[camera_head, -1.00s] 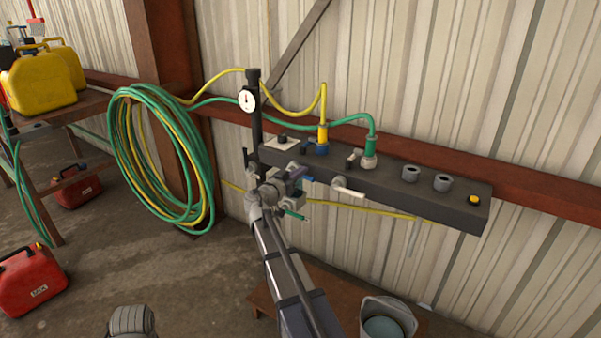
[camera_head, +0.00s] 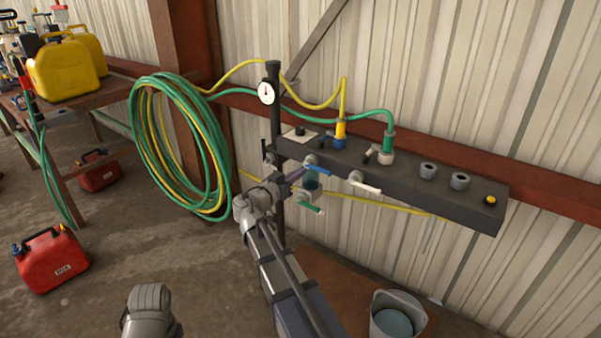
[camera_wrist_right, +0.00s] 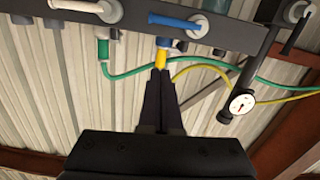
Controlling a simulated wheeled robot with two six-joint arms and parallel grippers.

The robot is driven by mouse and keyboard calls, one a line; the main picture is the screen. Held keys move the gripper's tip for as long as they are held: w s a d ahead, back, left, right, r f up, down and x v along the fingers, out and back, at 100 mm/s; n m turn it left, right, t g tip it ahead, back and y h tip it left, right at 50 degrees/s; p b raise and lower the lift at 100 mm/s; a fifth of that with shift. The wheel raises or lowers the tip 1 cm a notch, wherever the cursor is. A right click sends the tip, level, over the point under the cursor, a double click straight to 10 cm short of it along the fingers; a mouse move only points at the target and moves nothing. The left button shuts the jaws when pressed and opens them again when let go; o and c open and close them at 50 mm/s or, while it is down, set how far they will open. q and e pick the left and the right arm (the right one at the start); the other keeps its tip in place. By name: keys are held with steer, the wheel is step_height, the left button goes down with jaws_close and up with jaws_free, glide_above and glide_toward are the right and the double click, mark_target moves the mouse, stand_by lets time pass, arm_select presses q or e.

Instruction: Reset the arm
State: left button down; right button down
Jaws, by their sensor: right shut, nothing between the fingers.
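My right gripper (camera_head: 294,177) is shut and empty in front of the dark valve manifold (camera_head: 455,195) on the wall. Its closed dark fingers (camera_wrist_right: 160,80) point up toward the manifold in the right wrist view, where they overlap the yellow hose's end (camera_wrist_right: 161,58). In the head view, a blue valve handle (camera_head: 320,169) shows just right of the fingers, and a white handle (camera_head: 366,187) lies farther right. I cannot tell the exact gap between fingers and manifold. My left gripper is not in view.
A pressure gauge (camera_head: 266,92) stands on a post by the manifold's left end. Coiled green and yellow hoses (camera_head: 222,165) hang left. A bucket (camera_head: 377,325) stands below right. A red fuel can (camera_head: 52,262) is on the floor, and yellow cans (camera_head: 65,72) sit on a bench.

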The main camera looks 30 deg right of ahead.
stand_by(0.3)
steer(key=s+a+f+n+g+y, duration=0.2)
steer(key=s+a+f+n+y, duration=0.45)
steer(key=a, duration=0.55)
steer(key=s+a+f+n+g+y, duration=0.2)
steer(key=s+a+f+n+y, duration=0.15)
steer(key=s+a+f, duration=0.5)
steer(key=s+a+f+n+g+y, duration=0.2)
steer(key=s+a+f+n+y, duration=0.35)
steer(key=a, duration=0.85)
steer(key=s+a+r+p, duration=0.1)
steer(key=s+r+p, duration=0.1)
steer(key=r+p, duration=0.5)
steer(key=s+r+p, duration=0.2)
steer(key=r+p, duration=0.4)
steer(key=p, duration=0.1)
steer(key=shift+a+r+n+g, duration=0.4)
steer(key=shift+n, duration=0.05)
steer(key=shift+h, duration=0.25)
